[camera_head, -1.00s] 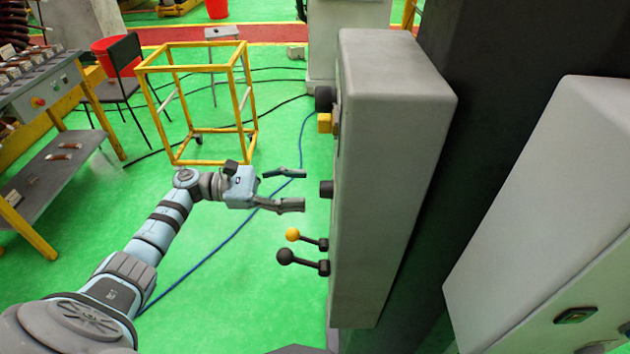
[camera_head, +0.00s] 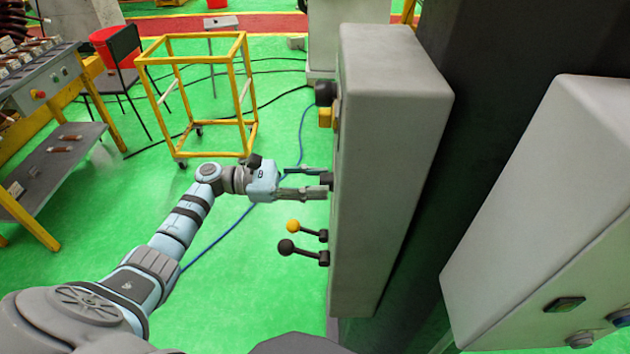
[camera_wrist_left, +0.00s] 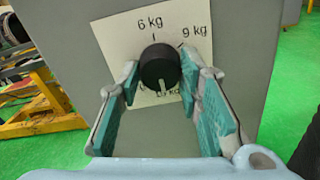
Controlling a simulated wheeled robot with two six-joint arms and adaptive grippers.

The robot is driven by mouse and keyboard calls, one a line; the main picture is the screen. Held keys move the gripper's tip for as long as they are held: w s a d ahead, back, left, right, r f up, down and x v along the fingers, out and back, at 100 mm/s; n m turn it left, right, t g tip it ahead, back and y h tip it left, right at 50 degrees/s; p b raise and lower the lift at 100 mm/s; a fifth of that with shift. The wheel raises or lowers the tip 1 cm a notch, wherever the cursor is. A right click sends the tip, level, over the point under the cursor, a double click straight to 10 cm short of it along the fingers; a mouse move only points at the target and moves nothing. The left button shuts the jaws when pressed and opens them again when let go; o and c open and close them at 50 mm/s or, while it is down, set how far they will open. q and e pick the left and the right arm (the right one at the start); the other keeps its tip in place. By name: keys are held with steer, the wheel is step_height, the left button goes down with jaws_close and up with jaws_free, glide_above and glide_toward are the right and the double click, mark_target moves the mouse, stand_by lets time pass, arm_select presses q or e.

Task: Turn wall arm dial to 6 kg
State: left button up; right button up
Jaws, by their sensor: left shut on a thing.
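The dial (camera_wrist_left: 160,64) is a round black knob on a pale label (camera_wrist_left: 115,35) fixed to the grey box. In the left wrist view, "6 kg" is printed at its upper left and "9 kg" at its upper right. The knob's white mark points down, toward a label partly hidden by the knob and fingers. My left gripper (camera_wrist_left: 160,78) is shut on the dial, one teal-padded finger on each side. In the head view my left gripper (camera_head: 318,182) reaches the box's left face, where the dial (camera_head: 327,180) shows between its fingertips. My right gripper is out of view.
The grey box (camera_head: 390,180) stands on a dark column. Below the dial, a yellow-tipped lever (camera_head: 293,226) and a black-tipped lever (camera_head: 287,247) stick out. A yellow frame cart (camera_head: 200,155) stands behind on the green floor.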

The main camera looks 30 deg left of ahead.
arm_select(q)
steer(key=n+p, duration=0.6)
steer(key=n, duration=2.9)
steer(key=shift+r+n, duration=0.15)
steer(key=shift+n, duration=0.25)
stand_by(0.4)
steer(key=o, duration=1.1)
